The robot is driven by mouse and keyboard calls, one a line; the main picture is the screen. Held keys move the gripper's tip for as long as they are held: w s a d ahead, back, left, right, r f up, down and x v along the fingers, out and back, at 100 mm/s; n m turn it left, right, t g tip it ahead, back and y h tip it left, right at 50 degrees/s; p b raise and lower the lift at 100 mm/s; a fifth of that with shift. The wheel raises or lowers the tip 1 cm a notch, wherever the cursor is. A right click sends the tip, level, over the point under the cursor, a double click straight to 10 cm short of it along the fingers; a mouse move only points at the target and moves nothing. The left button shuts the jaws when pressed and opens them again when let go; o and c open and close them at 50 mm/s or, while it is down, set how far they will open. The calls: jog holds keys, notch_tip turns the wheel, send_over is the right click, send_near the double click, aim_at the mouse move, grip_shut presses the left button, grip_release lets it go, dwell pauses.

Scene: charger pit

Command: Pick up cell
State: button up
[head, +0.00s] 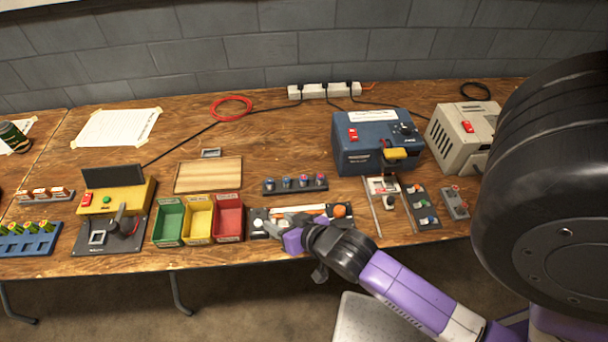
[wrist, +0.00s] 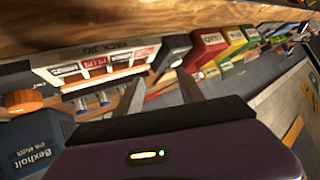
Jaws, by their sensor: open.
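My gripper (head: 284,228) is open beside the pack jig at the bench's front edge. In the wrist view its two fingers (wrist: 161,82) are spread, with nothing seen between them. The pack jig (wrist: 122,50) has a light front with red and white pieces; I cannot tell whether these are cells. Small cylinders that look like cells stand in a dark rack (head: 295,185) behind the jig. Which cell is meant cannot be told.
Green (head: 168,222), yellow (head: 198,220) and red (head: 229,218) bins stand left of the jig. A blue machine (head: 375,148) and a beige box (head: 455,135) stand at the back right. A yellow device (head: 117,197) is at left. The wooden board (head: 208,175) is bare.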

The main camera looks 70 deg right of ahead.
jog(key=w+d+m, duration=0.1)
jog(key=d, duration=0.1)
jog(key=w+d+r+m+g+p, duration=0.1)
jog(key=d, duration=0.2)
jog(key=w+d+m+h, duration=0.1)
jog(key=d, duration=0.1)
jog(key=shift+w+d+r+g+p, duration=0.15)
jog(key=shift+w+d+g+p, duration=0.15)
jog(key=shift+w+d+g, duration=0.1)
jog(key=w+d+r+m+g+p, duration=0.1)
jog(key=d+r+m+g+p, duration=0.15)
jog(key=d+m, duration=0.45)
jog(key=r+m+g+y+p, duration=0.2)
jog(key=m+g+y, duration=0.35)
jog(key=m, duration=0.25)
send_over(303, 177)
jog(key=shift+d+f+y, duration=0.1)
jog(key=shift+f+y, duration=0.15)
jog(key=shift+f, duration=0.25)
jog(key=shift+f+p, duration=0.5)
jog(key=shift+f, duration=3.1)
grip_shut()
